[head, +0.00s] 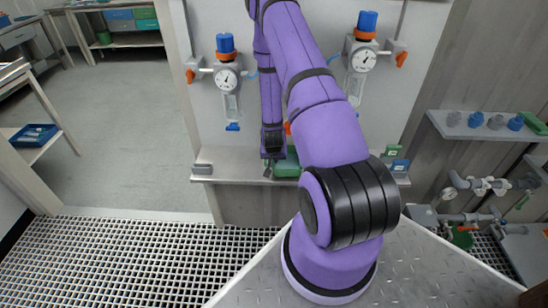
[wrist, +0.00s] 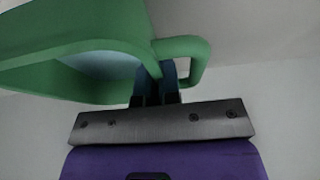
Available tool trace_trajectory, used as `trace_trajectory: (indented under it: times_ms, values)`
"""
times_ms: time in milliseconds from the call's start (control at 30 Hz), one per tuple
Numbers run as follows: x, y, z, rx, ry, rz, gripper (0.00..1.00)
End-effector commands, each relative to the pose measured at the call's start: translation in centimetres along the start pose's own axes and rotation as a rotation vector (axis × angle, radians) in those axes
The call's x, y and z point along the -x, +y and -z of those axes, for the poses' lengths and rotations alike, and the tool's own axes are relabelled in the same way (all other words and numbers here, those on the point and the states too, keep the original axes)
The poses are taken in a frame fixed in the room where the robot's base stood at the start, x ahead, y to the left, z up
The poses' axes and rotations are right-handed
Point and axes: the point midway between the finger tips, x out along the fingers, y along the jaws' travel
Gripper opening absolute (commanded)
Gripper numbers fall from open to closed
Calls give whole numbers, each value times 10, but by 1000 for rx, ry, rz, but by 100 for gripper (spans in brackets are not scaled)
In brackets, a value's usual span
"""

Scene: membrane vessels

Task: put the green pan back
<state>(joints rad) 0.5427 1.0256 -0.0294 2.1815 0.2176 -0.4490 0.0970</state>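The green pan (wrist: 100,25) fills the upper left of the wrist view, with a looped green handle (wrist: 205,55) on its right side. In the head view a green pan (head: 287,165) shows at the ledge below the wall, partly hidden by my arm. My gripper (wrist: 155,88) is at the handle end of the pan. Its dark fingers are close together with a green strip of the pan between them, one finger passing inside the handle loop. In the head view my gripper (head: 272,157) is beside the pan. I cannot tell whether the pan touches the ledge.
Two gauges with blue caps, left (head: 227,76) and right (head: 363,60), hang on the wall panel above the ledge (head: 225,170). A shelf at the right (head: 465,130) holds blue and grey caps and a green item (head: 535,124). Pipes run below it. Floor at left is open.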

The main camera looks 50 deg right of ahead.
Motion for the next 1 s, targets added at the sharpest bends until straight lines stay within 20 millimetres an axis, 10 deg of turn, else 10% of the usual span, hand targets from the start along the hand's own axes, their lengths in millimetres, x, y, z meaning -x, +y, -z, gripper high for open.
trace_trajectory:
  times_ms: [133, 667, 800, 1000]
  values:
    - [-9, 0, 23, 0, 3, 1, 0]
    - [-24, 0, 14, 1, 1, 0, 0]
    - [-24, 0, 13, 1, 0, 0, 29]
    - [-24, 0, 13, 1, 0, 0, 30]
